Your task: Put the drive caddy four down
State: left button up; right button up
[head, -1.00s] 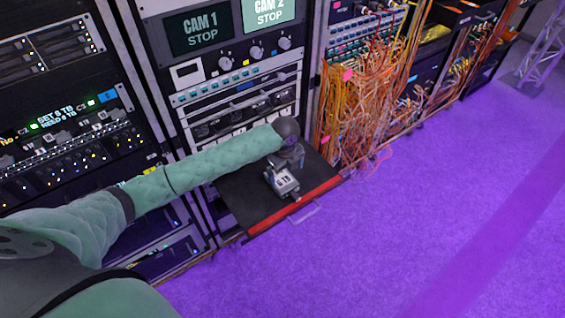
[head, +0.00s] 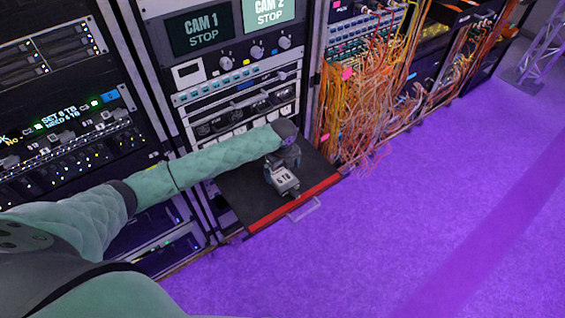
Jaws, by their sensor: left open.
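The drive caddy (head: 284,182) is a small grey block with a white label that seems to read "TB". It rests on, or just above, a black pull-out shelf (head: 247,196) with a red front edge; I cannot tell if it touches. My left gripper (head: 279,168) is directly over the caddy's back end, its jaws open around or close beside it. The fingertips are small and partly hidden by the wrist. My right gripper is out of view.
The shelf has a pale handle (head: 304,210) at its front. Racks stand behind, with CAM 1 (head: 199,32) and CAM 2 (head: 268,12) screens. Orange cables (head: 352,110) hang close to the right of the shelf. The purple floor (head: 420,220) in front is clear.

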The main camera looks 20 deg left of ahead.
aim_at(283, 177)
pick_arm(q)
jog(key=shift+f+p, duration=0.45)
jog(key=shift+f, duration=1.35)
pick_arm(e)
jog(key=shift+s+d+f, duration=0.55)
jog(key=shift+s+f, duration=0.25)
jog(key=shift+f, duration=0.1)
